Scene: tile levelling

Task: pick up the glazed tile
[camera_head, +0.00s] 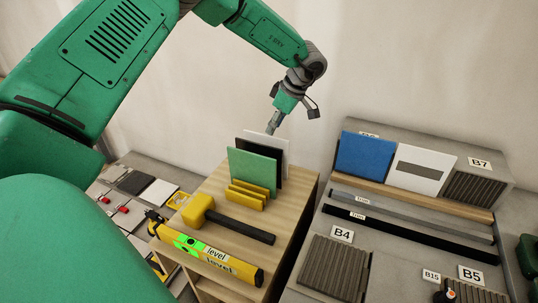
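Upright tiles stand in a yellow rack (249,194) on a wooden cabinet: a green tile (252,171) in front, a black tile (280,165) behind it and a white tile (284,147) at the back. A blue tile (364,155) leans on the grey bench at right. I cannot tell for sure which of these is the glazed one. My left gripper (272,125) points down at the top edge of the white tile, at the back of the rack. Its fingers are small and partly hidden, so I cannot tell its opening or contact. My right gripper is not in view.
A yellow mallet (198,210) and a yellow level (205,249) lie in front of the rack. The grey bench holds a white panel (420,169), dark bars (410,237) and a ribbed tile (333,268). A lower table with small tiles (158,192) is at left.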

